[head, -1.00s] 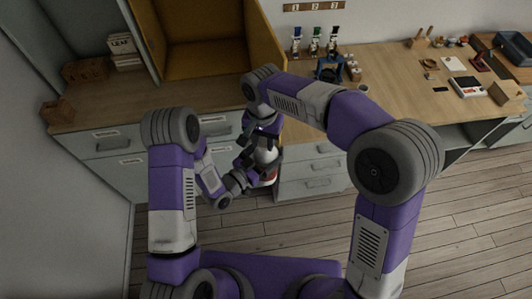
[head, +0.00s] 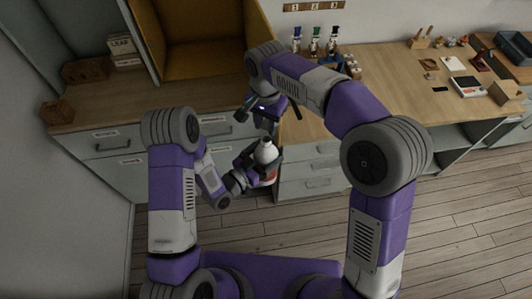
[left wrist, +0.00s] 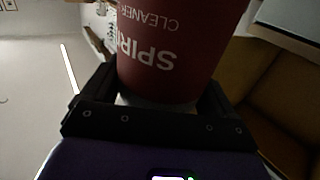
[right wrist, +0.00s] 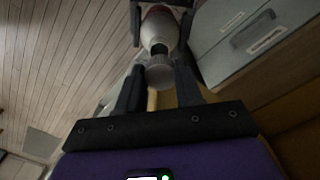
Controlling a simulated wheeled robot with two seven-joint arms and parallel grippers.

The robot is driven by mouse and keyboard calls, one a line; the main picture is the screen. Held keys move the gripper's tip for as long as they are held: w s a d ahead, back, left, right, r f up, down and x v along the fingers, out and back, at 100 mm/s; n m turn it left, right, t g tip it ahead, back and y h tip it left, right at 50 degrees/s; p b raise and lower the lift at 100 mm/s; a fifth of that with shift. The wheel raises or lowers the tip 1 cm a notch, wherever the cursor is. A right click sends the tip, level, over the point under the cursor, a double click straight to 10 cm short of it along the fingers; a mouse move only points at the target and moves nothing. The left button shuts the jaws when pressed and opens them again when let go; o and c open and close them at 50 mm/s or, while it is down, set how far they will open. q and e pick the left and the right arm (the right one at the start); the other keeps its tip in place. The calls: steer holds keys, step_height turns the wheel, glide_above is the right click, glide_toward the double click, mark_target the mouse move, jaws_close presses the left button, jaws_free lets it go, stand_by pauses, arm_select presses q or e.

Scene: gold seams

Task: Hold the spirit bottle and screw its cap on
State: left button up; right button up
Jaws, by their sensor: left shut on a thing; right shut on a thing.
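The spirit bottle (head: 267,155), white at the top with a dark red label, is held roughly upright by my left gripper (head: 262,172). In the left wrist view its label (left wrist: 175,45) fills the space between the fingers. My right gripper (head: 270,121) is above the bottle, apart from it. The right wrist view shows a pale ridged cap (right wrist: 160,72) between its fingers, and the gripper is shut on it. The bottle's white shoulder and dark neck (right wrist: 159,47) lie just beyond the cap. The cap looks apart from the neck.
A wooden workbench (head: 400,95) with grey drawers (head: 312,170) stands behind the bottle. A yellow-lined open box (head: 200,60) is at the back left. Small bottles (head: 315,45) stand on the bench. The floor (head: 470,210) at the right is clear.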

mark_target(265, 139)
steer(key=shift+f, duration=1.4)
steer(key=shift+s, duration=0.1)
steer(key=shift+f, duration=0.9)
steer(key=shift+f, duration=0.55)
